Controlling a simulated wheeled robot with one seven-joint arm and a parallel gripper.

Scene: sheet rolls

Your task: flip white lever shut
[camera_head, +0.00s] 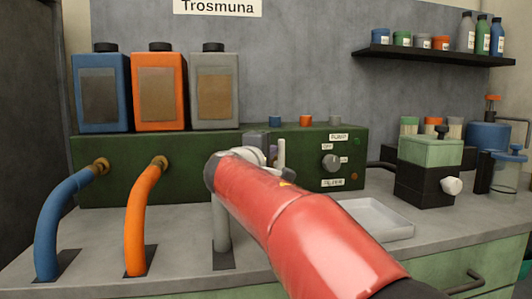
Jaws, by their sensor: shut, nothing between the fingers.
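A thin pale upright piece (281,152) stands in front of the green pump box (350,143), just right of the end of my red arm. It may be the white lever, but I cannot tell for sure. A rounded white part (246,155) shows at the end of my arm. My gripper's fingers cannot be made out; my arm hides that spot. A pale grey hose (220,235) rises from the counter, and its upper end is hidden behind my arm.
Blue (60,220) and orange (142,215) hoses run from the pump box to the counter at left. Blue, orange and grey canisters (213,90) stand on it. A shallow tray (397,231) and a green-and-black device (428,190) stand at right. A loaded shelf (435,56) hangs above.

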